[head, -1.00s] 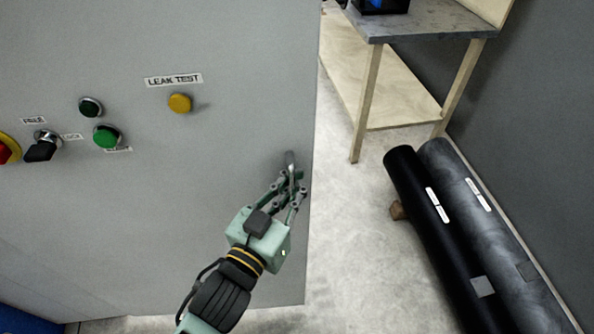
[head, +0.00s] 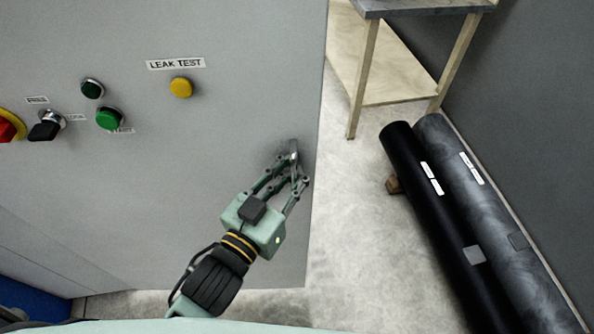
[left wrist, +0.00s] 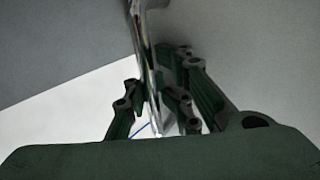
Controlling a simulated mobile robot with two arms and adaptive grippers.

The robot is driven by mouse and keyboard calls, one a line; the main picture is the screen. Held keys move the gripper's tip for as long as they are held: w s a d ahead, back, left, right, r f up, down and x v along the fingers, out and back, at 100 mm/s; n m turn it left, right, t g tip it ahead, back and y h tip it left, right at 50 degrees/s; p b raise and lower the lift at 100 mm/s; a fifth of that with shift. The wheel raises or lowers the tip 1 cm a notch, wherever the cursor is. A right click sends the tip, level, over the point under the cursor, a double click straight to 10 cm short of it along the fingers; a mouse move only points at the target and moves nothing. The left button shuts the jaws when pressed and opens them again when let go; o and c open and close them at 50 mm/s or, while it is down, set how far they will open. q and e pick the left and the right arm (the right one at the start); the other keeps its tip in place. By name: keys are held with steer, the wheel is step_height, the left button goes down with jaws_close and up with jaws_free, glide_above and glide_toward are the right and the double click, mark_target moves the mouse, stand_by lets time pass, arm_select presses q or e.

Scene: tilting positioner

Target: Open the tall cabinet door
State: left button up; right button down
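The tall grey cabinet door (head: 200,150) fills the left of the head view, with its right edge upright near the middle. A slim metal handle (head: 294,150) sits near that edge; in the left wrist view the shiny handle bar (left wrist: 149,70) runs between the fingers. My left gripper (head: 290,172) has its fingers closed in around the handle, and it also shows in the left wrist view (left wrist: 155,98). The fingers hide part of the handle. I cannot tell whether the door stands slightly open. My right gripper is not in view.
The door front carries a yellow button (head: 181,87), green buttons and a red-yellow switch.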

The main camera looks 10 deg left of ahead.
arm_select(q)
steer(key=shift+o, duration=0.2)
steer(key=shift+s+a, duration=0.1)
steer(key=shift+s, duration=0.1)
steer(key=v, duration=1.1)
steer(key=shift+s+a, duration=0.2)
steer(key=shift+s, duration=0.1)
steer(key=s+a+f+n+g+y, duration=0.1)
steer(key=a+f+g+y, duration=0.15)
steer(key=f, duration=1.65)
steer(key=s+a+f+g+y, duration=0.2)
steer(key=a+f+g, duration=0.2)
steer(key=f, duration=1.4)
steer(key=s+a+f+g+y, duration=0.1)
steer(key=s+a+f+g, duration=0.2)
steer(key=s+f, duration=0.7)
steer(key=s+a+f+n+g+y, duration=0.1)
steer(key=s+a+f+g, duration=0.3)
steer(key=s+f, duration=0.7)
step_height(320, 180, down, 3)
steer(key=shift+f+g+y, duration=0.15)
steer(key=shift+g+y, duration=0.3)
steer(key=shift+g, duration=0.5)
